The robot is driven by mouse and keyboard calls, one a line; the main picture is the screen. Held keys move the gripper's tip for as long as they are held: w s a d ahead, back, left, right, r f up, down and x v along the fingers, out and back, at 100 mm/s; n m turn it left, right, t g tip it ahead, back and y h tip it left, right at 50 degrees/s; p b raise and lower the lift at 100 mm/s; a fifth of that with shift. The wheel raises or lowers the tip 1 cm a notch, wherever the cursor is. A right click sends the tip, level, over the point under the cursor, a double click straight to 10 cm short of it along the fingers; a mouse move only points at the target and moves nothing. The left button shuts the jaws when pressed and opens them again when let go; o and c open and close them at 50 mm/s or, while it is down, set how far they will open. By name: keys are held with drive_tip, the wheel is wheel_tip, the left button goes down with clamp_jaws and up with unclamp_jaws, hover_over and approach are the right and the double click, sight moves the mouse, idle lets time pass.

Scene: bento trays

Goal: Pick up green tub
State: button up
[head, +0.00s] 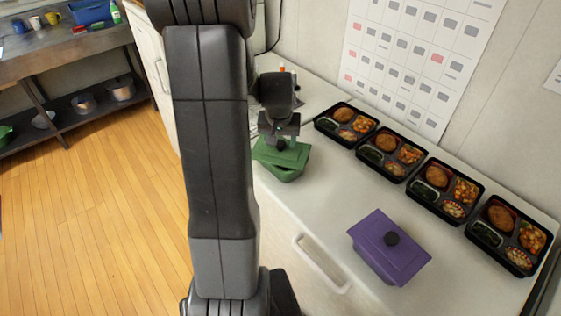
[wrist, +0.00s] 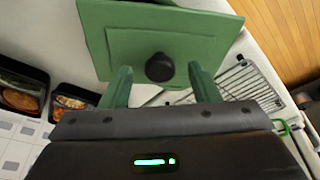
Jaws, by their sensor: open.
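The green tub (head: 283,173) stands on the white counter near its front edge, with a green lid on top. In the wrist view its lid (wrist: 125,45) carries a round black knob (wrist: 160,67). My gripper (wrist: 158,72) is open, its two fingers on either side of the knob in that view. I cannot tell whether the fingers touch the lid. In the head view my gripper (head: 281,143) is right over the tub and hides part of the lid and the knob.
A purple lidded tub (head: 377,258) stands at the front right of the counter. Several black bento trays (head: 437,211) with food line the wall. A wire rack (wrist: 240,88) lies beside the green tub in the wrist view. Counter between the two tubs is clear.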

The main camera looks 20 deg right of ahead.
clamp_jaws()
drive_tip(key=shift+r, duration=0.1)
